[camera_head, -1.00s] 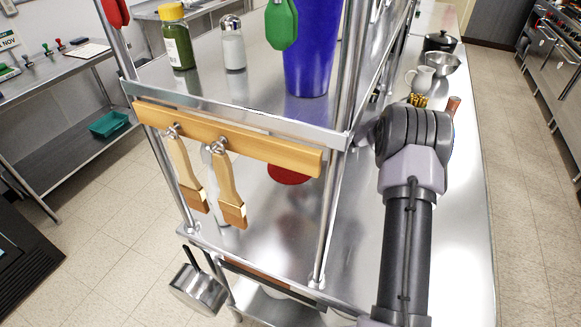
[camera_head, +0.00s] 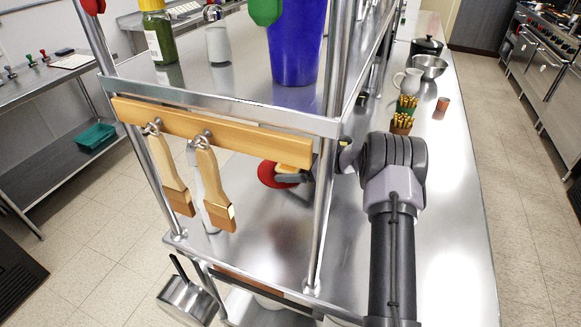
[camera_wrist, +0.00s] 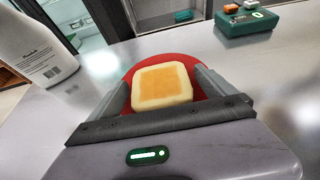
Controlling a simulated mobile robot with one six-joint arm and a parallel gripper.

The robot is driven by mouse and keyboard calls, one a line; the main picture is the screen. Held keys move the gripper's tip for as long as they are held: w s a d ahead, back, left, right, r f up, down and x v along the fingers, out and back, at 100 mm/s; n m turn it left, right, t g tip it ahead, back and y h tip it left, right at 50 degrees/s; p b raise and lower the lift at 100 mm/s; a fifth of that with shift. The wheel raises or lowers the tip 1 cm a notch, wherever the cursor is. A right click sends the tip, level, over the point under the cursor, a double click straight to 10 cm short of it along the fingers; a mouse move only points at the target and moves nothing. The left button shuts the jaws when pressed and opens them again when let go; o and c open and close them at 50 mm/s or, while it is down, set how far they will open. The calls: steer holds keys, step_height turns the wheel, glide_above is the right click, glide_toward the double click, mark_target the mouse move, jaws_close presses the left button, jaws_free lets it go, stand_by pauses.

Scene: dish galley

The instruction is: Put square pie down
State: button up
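The square pie (camera_wrist: 162,86), pale with a golden top, lies on a round red plate (camera_wrist: 190,62) in the wrist view. The red plate (camera_head: 268,174) also shows on the lower shelf in the head view, behind the wooden rail. My gripper (camera_wrist: 163,82) has its fingers on either side of the pie, with red showing in narrow gaps beside it, so it looks open. In the head view my gripper (camera_head: 293,176) reaches in at the plate, partly hidden by a shelf post. The pie cannot be made out there.
A white bottle (camera_wrist: 38,45) stands left of the plate, and a green box (camera_wrist: 245,24) lies at the far right. Two brushes (camera_head: 213,190) hang from the wooden rail (camera_head: 215,133). Metal posts (camera_head: 325,215) frame the shelf opening. Fry cups (camera_head: 401,124) stand on the counter behind my arm.

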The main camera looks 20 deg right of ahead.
steer(key=shift+r, duration=0.1)
steer(key=p+v, duration=0.3)
steer(key=v, duration=0.8)
steer(key=shift+r, duration=0.25)
steer(key=shift+s+d+r+p, duration=0.1)
steer(key=shift+s+d+p, duration=0.2)
steer(key=shift+s, duration=0.05)
